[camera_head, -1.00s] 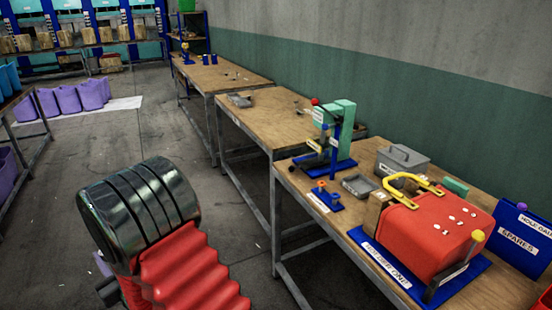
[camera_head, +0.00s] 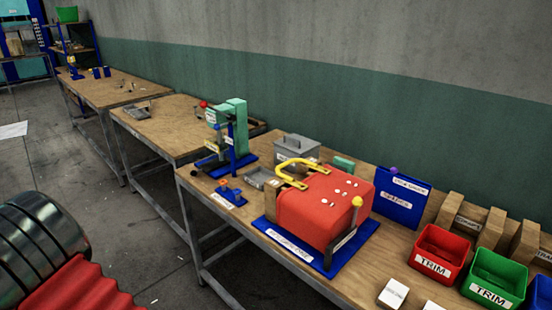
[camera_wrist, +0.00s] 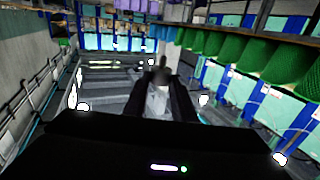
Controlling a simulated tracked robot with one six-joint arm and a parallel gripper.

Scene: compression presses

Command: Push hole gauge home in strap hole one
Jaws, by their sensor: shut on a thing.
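My gripper (camera_wrist: 160,92) shows in the wrist view as two dark fingers. They are shut on a small blurred grey piece with a dark top (camera_wrist: 159,78); I cannot tell whether it is the hole gauge. My gripper is not visible in the head view. A red block (camera_head: 318,208) with several white spots on top sits on a blue base plate (camera_head: 290,247) on the near bench. A yellow loop (camera_head: 291,181) lies at its far left edge, and a yellow-knobbed lever (camera_head: 345,238) stands at its right. I cannot make out a strap hole.
A blue board (camera_head: 402,204) with a purple knob stands behind the block. Red (camera_head: 434,262) and green (camera_head: 492,287) TRIM bins stand at the right. The bench beyond is mostly clear.

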